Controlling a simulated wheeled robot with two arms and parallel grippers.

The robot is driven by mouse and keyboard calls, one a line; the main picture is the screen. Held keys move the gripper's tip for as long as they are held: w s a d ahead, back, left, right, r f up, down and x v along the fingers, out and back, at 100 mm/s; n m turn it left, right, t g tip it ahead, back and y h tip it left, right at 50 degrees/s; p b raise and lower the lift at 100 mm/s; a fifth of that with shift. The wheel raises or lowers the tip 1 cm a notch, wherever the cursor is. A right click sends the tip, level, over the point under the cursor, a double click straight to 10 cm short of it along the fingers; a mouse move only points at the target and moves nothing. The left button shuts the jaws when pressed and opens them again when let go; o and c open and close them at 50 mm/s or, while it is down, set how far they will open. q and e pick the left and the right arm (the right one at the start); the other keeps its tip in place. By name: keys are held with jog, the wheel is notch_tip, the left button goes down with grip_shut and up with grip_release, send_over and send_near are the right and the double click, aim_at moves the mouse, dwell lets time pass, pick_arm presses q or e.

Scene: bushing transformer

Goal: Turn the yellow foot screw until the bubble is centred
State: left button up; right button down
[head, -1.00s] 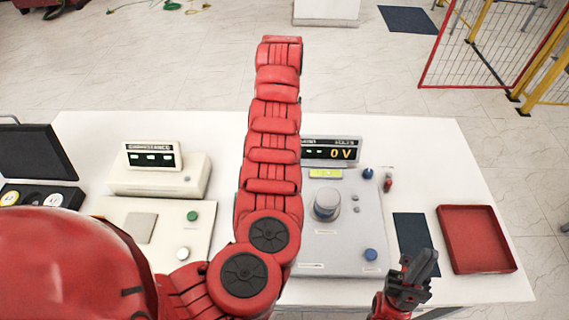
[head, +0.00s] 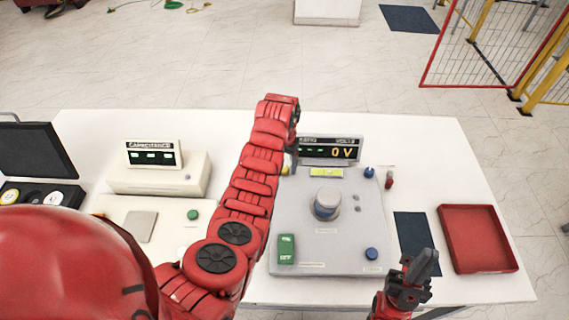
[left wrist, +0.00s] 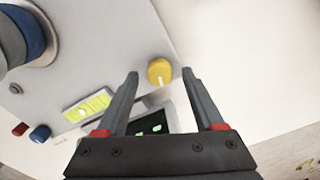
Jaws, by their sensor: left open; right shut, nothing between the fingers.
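The yellow foot screw (left wrist: 160,72) has a pale line across it and sits at the edge of the grey console, seen in the left wrist view. It lies between the spread fingertips of my left gripper (left wrist: 160,76), with a gap to each finger. My right gripper (head: 422,266) is shut and empty at front right.
The grey console (head: 340,235) carries a large knob (head: 326,203), a green switch (head: 286,249) and a display reading 0 V (head: 340,152). A dark mat (head: 412,235) and a red tray (head: 478,238) lie to the right. A capacitance unit (head: 158,176) stands left.

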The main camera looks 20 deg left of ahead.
pick_arm(q)
jog(key=shift+f, duration=0.25)
grip_shut()
dwell(0.3)
